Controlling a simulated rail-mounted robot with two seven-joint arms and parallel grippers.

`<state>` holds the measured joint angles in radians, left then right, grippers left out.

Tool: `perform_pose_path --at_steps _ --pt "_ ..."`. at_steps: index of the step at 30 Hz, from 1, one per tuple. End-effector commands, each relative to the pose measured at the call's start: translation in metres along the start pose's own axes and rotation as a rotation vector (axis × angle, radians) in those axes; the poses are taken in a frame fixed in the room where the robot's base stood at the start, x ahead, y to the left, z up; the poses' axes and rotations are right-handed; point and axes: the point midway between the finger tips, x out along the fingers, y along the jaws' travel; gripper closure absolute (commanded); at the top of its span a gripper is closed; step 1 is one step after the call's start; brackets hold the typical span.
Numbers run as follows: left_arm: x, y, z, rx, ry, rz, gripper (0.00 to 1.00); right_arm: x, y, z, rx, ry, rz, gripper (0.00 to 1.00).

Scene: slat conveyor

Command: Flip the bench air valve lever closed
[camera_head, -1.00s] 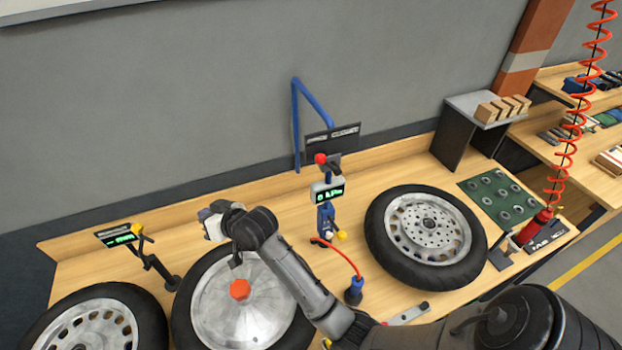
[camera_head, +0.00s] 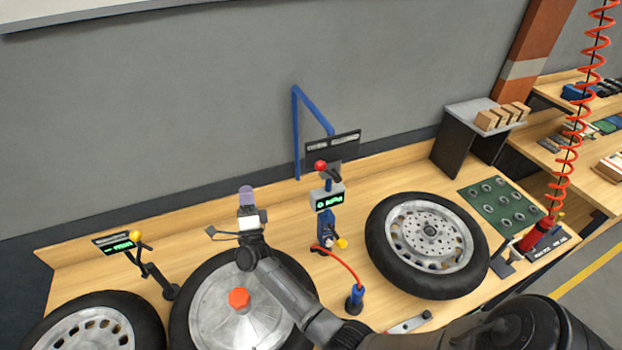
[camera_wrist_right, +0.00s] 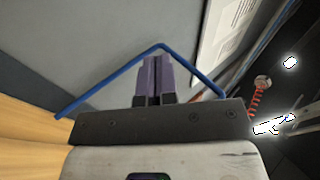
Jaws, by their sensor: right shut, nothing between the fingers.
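A blue post stands on the bench with a red ball knob on a dark lever (camera_head: 322,165) near its top, a small green-lit display (camera_head: 327,199) below, and a yellow knob (camera_head: 341,243) near its foot. I cannot tell for sure which of these is the valve lever. My right gripper (camera_head: 246,194) is left of the post, apart from it, with its purple fingers pointing up toward the wall. In the right wrist view the fingers (camera_wrist_right: 157,80) are together and empty, in front of the blue bent pipe (camera_wrist_right: 130,68). My left gripper is not in view.
A spoked wheel (camera_head: 428,243) lies right of the post. A disc wheel with an orange hub (camera_head: 206,310) lies under my right arm. Another wheel (camera_head: 60,335) and a display stand (camera_head: 160,283) are at left. A red hose (camera_head: 345,267) runs to a blue fitting (camera_head: 355,298).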

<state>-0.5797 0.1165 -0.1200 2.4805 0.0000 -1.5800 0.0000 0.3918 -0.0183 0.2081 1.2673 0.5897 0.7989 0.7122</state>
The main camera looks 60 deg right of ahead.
Motion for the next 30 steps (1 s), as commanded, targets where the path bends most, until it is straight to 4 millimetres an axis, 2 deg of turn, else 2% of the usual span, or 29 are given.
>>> perform_pose_path --at_steps 3,9,15,21,30 --pt "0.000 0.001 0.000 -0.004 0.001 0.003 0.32 -0.009 -0.008 -0.026 0.097 0.159 -0.102 1.00" --pt "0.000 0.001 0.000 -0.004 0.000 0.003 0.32 -0.028 -0.032 -0.066 0.254 0.387 -0.319 1.00" --pt "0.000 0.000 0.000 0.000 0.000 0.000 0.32 -0.050 -0.051 -0.090 0.373 0.522 -0.517 1.00" --pt "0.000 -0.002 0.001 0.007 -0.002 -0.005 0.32 -0.062 -0.060 -0.099 0.473 0.558 -0.642 1.00" --pt "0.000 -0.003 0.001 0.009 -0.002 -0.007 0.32 -0.062 -0.059 -0.099 0.517 0.541 -0.653 1.00"
